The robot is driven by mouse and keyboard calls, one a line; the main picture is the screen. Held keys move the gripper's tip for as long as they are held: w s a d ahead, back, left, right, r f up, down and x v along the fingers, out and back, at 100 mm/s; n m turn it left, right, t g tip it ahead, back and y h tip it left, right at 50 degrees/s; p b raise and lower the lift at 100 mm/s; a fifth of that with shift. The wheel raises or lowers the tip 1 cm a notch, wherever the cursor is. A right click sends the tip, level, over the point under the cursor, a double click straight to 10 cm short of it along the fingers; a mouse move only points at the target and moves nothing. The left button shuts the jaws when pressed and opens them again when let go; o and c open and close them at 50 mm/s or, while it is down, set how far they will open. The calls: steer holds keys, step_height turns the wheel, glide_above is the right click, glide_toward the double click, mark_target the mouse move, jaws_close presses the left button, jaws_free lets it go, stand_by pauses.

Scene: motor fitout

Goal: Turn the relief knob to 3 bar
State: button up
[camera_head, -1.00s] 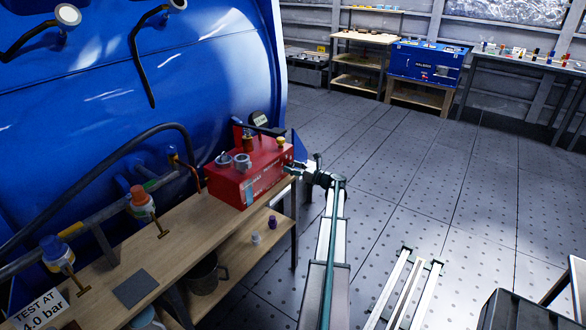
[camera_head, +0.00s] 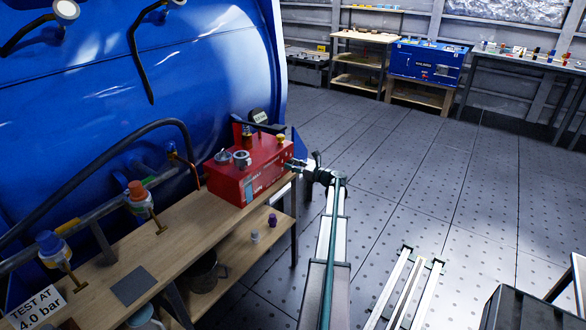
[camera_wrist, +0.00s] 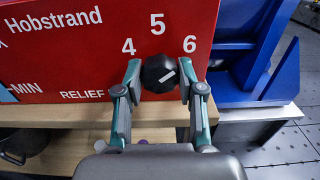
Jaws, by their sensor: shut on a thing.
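In the head view my gripper (camera_head: 291,166) is at the right end of the red box (camera_head: 240,183); the knob is hidden there.
The red box stands on a wooden bench (camera_head: 185,225) beside a big blue tank (camera_head: 200,60). A blue bracket (camera_wrist: 255,60) is close to the right of the knob. A sign (camera_head: 38,306) reads TEST AT 4.0 bar. The floor right of my arm is mostly open.

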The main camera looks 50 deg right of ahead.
steer(key=shift+f+n+b, duration=0.15)
steer(key=shift+n+b, duration=16.95)
steer(key=shift+b, duration=0.95)
steer(key=o, duration=1.2)
steer(key=shift+c, duration=0.2)
